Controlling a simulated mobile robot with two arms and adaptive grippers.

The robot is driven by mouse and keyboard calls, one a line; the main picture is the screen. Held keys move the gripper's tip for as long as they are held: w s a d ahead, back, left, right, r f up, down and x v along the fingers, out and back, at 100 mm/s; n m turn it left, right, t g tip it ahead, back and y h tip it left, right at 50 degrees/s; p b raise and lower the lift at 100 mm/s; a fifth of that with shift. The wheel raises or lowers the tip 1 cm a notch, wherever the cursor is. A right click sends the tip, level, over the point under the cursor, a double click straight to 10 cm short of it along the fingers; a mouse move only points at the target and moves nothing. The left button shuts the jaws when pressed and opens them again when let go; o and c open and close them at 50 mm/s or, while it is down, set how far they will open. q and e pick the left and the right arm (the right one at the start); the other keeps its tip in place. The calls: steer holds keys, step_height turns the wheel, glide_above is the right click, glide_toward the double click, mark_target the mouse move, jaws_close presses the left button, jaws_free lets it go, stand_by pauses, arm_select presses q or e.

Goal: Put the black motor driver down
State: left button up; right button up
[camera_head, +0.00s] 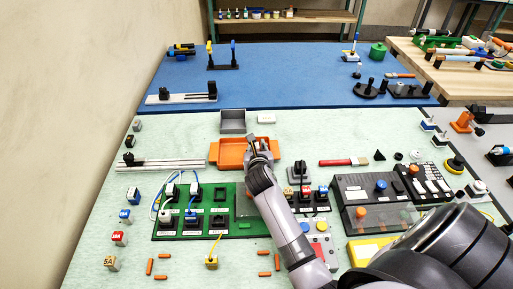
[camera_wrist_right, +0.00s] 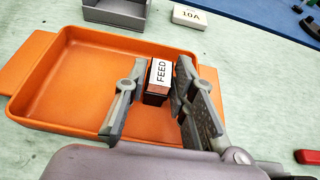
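A small black block with a white label reading FEED (camera_wrist_right: 157,82), which looks like the motor driver, stands inside the orange tray (camera_wrist_right: 70,40) in the right wrist view. My right gripper (camera_wrist_right: 160,95) is open around it, with a gap visible on both sides of the block. In the head view my right gripper (camera_head: 257,146) is over the right part of the orange tray (camera_head: 228,160), and the block is hard to make out there. My left gripper is not in view.
A grey bin (camera_head: 232,121) and a white 10A block (camera_head: 266,119) stand behind the tray. A green board (camera_head: 240,225) with wired modules lies in front. A red-handled brush (camera_head: 340,162) and a dark control panel (camera_head: 350,190) are at right.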

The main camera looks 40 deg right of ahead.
steer(key=o, duration=0.3)
steer(key=shift+o, duration=0.2)
steer(key=shift+r, duration=0.2)
steer(key=v, duration=1.2)
steer(key=shift+s+p, duration=0.1)
steer(key=shift+p, duration=0.2)
